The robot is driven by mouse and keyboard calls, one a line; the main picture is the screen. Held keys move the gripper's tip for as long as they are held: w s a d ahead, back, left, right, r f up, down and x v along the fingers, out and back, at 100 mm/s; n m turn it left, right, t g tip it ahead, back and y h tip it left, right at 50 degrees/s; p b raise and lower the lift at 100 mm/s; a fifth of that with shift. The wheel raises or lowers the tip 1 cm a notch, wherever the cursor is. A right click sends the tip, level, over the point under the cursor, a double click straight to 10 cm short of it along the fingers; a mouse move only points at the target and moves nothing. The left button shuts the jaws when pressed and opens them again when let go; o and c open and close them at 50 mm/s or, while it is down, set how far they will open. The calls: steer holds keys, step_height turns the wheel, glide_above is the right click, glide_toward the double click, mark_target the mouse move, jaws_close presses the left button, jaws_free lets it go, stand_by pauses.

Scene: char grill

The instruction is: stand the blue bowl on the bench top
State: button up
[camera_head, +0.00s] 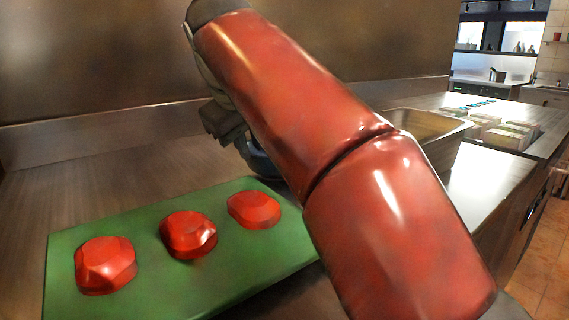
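The blue bowl (260,163) is mostly hidden behind my red arm; only a dark blue curved part shows, low over the bench top just behind the green board. The bench top (110,172) is a brown-grey metal surface running along the back wall. My gripper (236,140) is dark and sits just above and left of the visible part of the bowl. Its fingertips are largely hidden, so I cannot tell whether it is open or shut, or whether it touches the bowl. I cannot tell whether the bowl rests on the bench.
A green board (225,250) lies in front, with three red faceted pieces (188,234) in a row. A metal basin (425,125) is at the right behind my arm, with several packages (505,135) beyond it. The bench is clear at the left, behind the board.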

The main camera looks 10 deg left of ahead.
mark_target(256, 161)
steer(key=b+x, duration=0.1)
steer(key=x, duration=0.4)
steer(key=shift+w+f, duration=0.1)
steer(key=shift+f, duration=0.15)
jaws_close()
